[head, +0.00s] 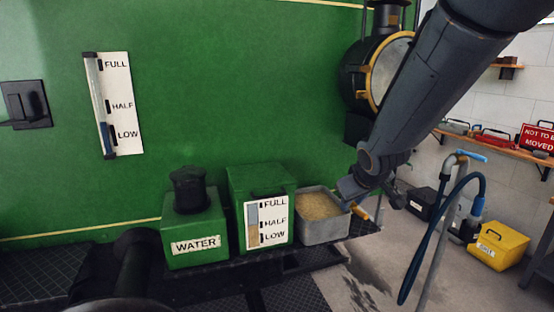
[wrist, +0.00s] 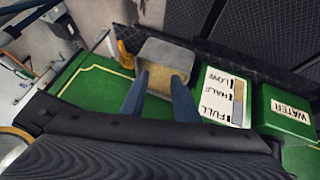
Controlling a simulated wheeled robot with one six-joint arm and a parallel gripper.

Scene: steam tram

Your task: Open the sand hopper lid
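The sand hopper (head: 234,218) is a green box with a FULL/HALF/LOW gauge, standing on the dark running board. Its green lid (head: 260,178) looks shut, with a dark handle (head: 268,192) near the front edge. In the wrist view the gauge (wrist: 224,95) shows right of my fingers. My gripper (head: 349,197) is right of the hopper, near the grey sand bin (head: 325,237). In the wrist view my gripper (wrist: 158,88) has two blue fingers apart, nothing held between them, with the bin (wrist: 168,48) beyond. The fingers appear clear of the hopper.
A green WATER box (head: 195,246) with a black cap stands left of the hopper. An orange handle (head: 360,212) sticks out beside the bin. A blue hose (head: 412,265) hangs at right, near a yellow box (head: 498,247). The green tank wall (head: 210,90) rises behind.

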